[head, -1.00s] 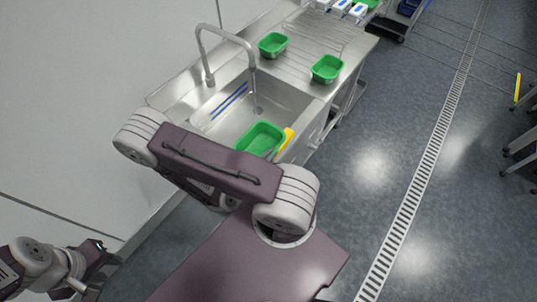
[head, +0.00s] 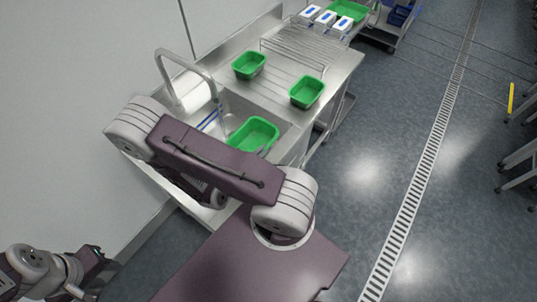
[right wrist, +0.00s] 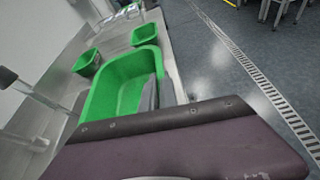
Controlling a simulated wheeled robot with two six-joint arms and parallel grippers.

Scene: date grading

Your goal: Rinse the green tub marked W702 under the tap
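A green tub (head: 252,133) is over the sink (head: 213,212), to the right of the tap's spout. It fills the middle of the right wrist view (right wrist: 105,100). My right gripper (right wrist: 153,94) appears shut on the tub's near right wall, with a grey finger inside the rim. The tap (head: 187,58) arches over the sink; I cannot tell whether water runs. No W702 mark is readable. My left gripper (head: 92,272) is low at the left, away from the sink; its fingers are unclear.
Two more green tubs, one left (head: 249,65) and one right (head: 307,92), stand on the drainboard (head: 275,82). A wire rack (head: 293,60) and several white-and-blue items (head: 325,18) are farther back.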

